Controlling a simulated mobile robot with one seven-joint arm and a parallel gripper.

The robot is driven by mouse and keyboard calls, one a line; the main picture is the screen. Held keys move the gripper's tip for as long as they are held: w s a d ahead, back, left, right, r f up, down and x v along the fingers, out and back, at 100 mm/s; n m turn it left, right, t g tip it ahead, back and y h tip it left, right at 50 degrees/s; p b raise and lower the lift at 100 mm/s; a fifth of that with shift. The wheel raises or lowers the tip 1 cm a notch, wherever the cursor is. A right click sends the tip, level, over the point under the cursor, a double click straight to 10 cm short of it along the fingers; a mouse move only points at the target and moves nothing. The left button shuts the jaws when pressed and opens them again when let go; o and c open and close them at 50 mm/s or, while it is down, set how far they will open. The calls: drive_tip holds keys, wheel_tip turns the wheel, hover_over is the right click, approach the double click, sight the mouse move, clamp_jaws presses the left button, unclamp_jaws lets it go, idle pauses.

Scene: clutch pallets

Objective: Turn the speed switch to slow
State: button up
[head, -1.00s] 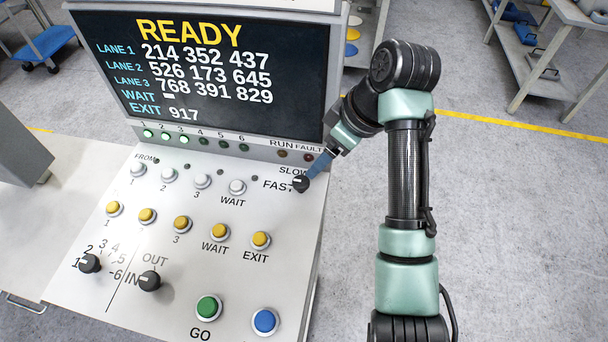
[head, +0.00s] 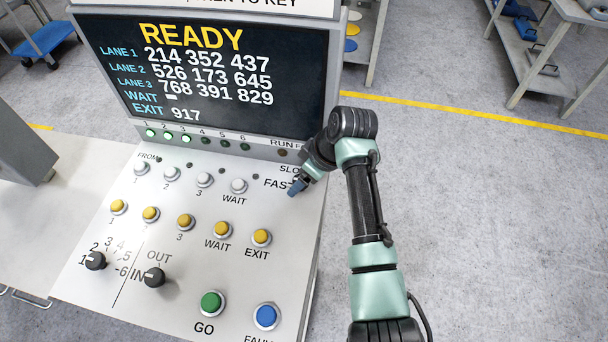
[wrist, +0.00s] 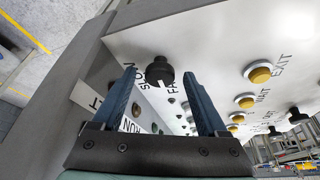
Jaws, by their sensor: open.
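The speed switch is a small black rotary knob (wrist: 159,70) on the sloped panel, with SLOW and FAST printed beside it. In the wrist view it stands just beyond and between my two blue fingertips, with a gap visible on each side. Which label its pointer faces is too small to tell now. My gripper (wrist: 159,73) is open and empty. In the head view my gripper (head: 296,187) is at the panel's right edge, beside the FAST label, and it hides the knob. I cannot tell whether a finger touches it.
The panel also holds yellow buttons (head: 185,221), a WAIT button (head: 239,186), a green GO button (head: 212,303), a blue button (head: 266,316) and two other black knobs (head: 95,261) (head: 154,277). The screen (head: 215,75) rises behind. Open floor lies to the right.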

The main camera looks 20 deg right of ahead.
clamp_jaws()
drive_tip(key=shift+r+p, duration=0.1)
drive_tip(key=shift+p, duration=0.2)
drive_tip(key=shift+a+r+m+t+p, duration=0.15)
drive_tip(key=shift+m+t+p, duration=0.15)
drive_tip(key=shift+m+p, duration=0.35)
drive_tip(key=m+h+p, duration=0.1)
drive_tip(key=m+p, duration=0.1)
drive_tip(key=m, duration=0.1)
drive_tip(key=shift+a+m+h, duration=0.1)
drive_tip(key=shift+m+h, duration=0.25)
drive_tip(key=shift+h, duration=0.05)
drive_tip(key=m+h+p, duration=0.1)
drive_tip(key=m, duration=0.2)
drive_tip(key=shift+a+p, duration=0.1)
drive_tip(key=shift+p, duration=0.25)
drive_tip(key=shift+f+m+h+p, duration=0.15)
drive_tip(key=shift+m+h, duration=0.25)
drive_tip(key=shift+m, duration=0.5)
drive_tip(key=shift+f+m+h+p, duration=0.15)
drive_tip(key=shift+m+h, duration=0.25)
drive_tip(key=shift+m, duration=0.5)
drive_tip(key=shift+r+m, duration=0.1)
drive_tip(key=shift+m, duration=0.2)
